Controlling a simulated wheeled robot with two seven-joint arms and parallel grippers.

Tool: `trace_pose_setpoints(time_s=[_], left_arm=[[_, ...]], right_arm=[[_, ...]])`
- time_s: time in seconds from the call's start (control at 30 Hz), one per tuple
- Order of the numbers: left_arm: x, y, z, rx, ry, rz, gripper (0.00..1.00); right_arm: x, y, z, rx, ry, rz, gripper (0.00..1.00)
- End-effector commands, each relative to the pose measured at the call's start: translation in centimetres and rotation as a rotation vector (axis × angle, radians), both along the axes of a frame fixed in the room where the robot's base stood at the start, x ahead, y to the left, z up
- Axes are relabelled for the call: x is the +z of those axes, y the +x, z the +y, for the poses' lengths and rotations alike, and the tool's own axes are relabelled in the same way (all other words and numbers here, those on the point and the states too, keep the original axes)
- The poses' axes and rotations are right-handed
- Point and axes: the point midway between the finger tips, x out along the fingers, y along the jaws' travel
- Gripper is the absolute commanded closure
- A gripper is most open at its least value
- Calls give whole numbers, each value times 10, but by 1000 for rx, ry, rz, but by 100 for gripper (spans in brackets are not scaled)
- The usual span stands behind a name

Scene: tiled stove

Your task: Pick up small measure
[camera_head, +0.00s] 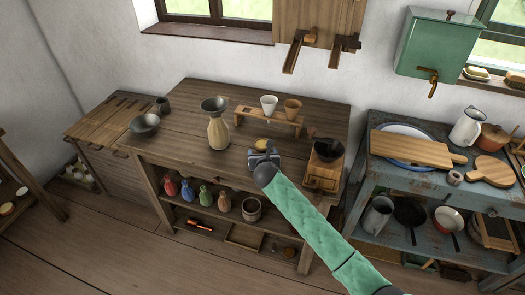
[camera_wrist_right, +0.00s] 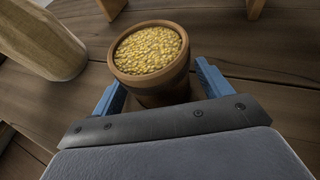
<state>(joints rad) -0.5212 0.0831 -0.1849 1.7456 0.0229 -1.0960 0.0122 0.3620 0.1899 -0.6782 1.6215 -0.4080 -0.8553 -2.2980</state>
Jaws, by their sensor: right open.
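The small measure looks like a small brown wooden cup (camera_wrist_right: 150,92) filled with yellow grain. It stands upright on the wooden table. In the head view the small measure (camera_head: 262,141) shows only partly, behind my right gripper (camera_head: 264,155). In the right wrist view my right gripper (camera_wrist_right: 162,78) is open, with one blue finger on each side of the cup's lower part. I see no clear contact, and the cup's base is partly hidden by the gripper. My left gripper is not in view.
A tan jug with a dark funnel (camera_head: 218,130) stands left of the measure. A wooden rack (camera_head: 267,119) with two cones is behind. A wooden box grinder (camera_head: 325,165) stands to the right. A dark bowl (camera_head: 145,124) sits at the left.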

Motion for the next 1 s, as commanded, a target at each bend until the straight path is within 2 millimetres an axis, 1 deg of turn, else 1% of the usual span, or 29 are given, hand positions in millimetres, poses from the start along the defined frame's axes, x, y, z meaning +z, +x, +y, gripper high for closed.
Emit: trace_pose_setpoints(time_s=[0.27, 0.37, 0.5, 0.53, 0.57, 0.77, 0.87, 0.93, 0.97, 1.0], left_arm=[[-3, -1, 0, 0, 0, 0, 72], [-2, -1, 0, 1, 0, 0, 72], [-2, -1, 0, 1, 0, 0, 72], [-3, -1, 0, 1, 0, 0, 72], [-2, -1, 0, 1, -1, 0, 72], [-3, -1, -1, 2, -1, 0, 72], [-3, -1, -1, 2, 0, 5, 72], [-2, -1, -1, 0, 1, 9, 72], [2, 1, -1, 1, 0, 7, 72], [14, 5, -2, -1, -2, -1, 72]], right_arm=[[-1, 2, 0, 0, 0, 0, 23], [-1, 2, 0, 0, 0, 0, 40], [-1, 2, 0, 0, 1, 0, 68], [-1, 2, 0, 0, 1, 0, 74], [0, 2, 0, 0, 1, -1, 76], [0, 2, 0, 0, 1, -1, 76], [5, 3, 0, 1, 2, -3, 76], [13, 3, 0, 1, 2, -4, 76], [17, 3, 0, 1, 2, -5, 76], [24, 3, 0, 1, 1, -6, 76]])
